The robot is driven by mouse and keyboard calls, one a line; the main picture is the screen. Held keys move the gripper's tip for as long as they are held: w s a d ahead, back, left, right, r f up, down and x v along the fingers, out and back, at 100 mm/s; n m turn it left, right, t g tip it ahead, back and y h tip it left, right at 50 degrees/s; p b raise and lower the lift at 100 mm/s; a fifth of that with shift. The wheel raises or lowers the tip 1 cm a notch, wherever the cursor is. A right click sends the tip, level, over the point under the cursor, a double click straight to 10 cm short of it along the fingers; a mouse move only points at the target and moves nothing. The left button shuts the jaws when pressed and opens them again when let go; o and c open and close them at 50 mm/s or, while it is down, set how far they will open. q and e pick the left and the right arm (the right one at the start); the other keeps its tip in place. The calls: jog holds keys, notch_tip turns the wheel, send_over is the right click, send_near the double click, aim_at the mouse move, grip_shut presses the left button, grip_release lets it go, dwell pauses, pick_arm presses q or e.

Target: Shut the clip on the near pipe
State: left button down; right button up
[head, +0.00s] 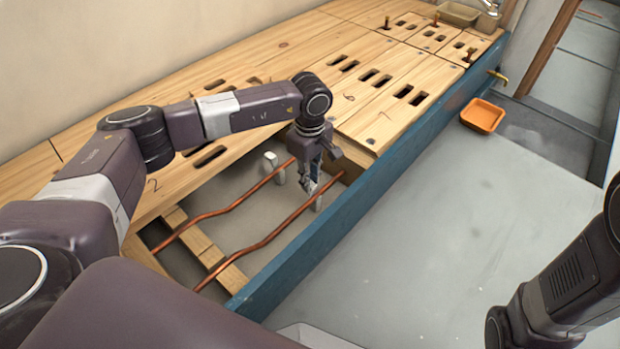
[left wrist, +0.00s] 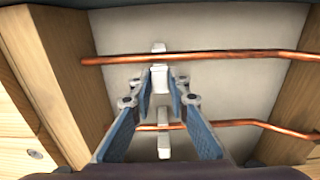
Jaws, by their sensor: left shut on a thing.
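Two copper pipes run through the open floor bay, and the near pipe (head: 262,243) lies on the side of the blue board. A white clip (head: 319,202) sits at the near pipe, partly hidden under my left gripper (head: 314,188). In the left wrist view, my left gripper (left wrist: 160,82) has its fingers on either side of the white clip (left wrist: 160,76), just below the upper pipe (left wrist: 225,56). It is shut on the clip. I cannot tell whether the clip is fully closed. My right gripper is out of view.
The far pipe (head: 232,208) has its own white clip (head: 279,176). Slotted wooden floorboards (head: 390,80) surround the bay, and a blue board (head: 390,170) edges it. An orange tray (head: 482,116) stands on the grey floor, which is largely clear.

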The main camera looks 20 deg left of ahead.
aim_at(314, 188)
pick_arm(q)
jog(key=shift+s+d+r+y+p, duration=0.1)
jog(key=shift+d+r+y+p, duration=0.15)
jog(key=shift+y+p, duration=0.4)
jog(key=shift+s+d+t+y+p, duration=0.1)
jog(key=shift+d+t+y+p, duration=0.25)
jog(key=shift+p, duration=0.65)
jog(key=shift+s+d+f+t+y+p, duration=0.1)
jog(key=shift+d+t+y+p, duration=0.1)
jog(key=shift+y+p, duration=0.25)
jog(key=shift+s+d+f+t+y+p, duration=0.15)
jog(key=shift+d+y+p, duration=0.1)
jog(key=shift+y, duration=0.4)
jog(key=shift+w+d, duration=0.1)
jog(key=shift+d+f+t+y, duration=0.15)
jog(key=shift+t+y, duration=0.15)
jog(key=shift+y, duration=0.4)
jog(key=shift+d+f+y, duration=0.1)
jog(key=shift+f+y, duration=0.05)
jog(key=shift+y, duration=0.35)
jog(key=c, duration=1.8)
grip_release()
jog(key=shift+c, duration=0.2)
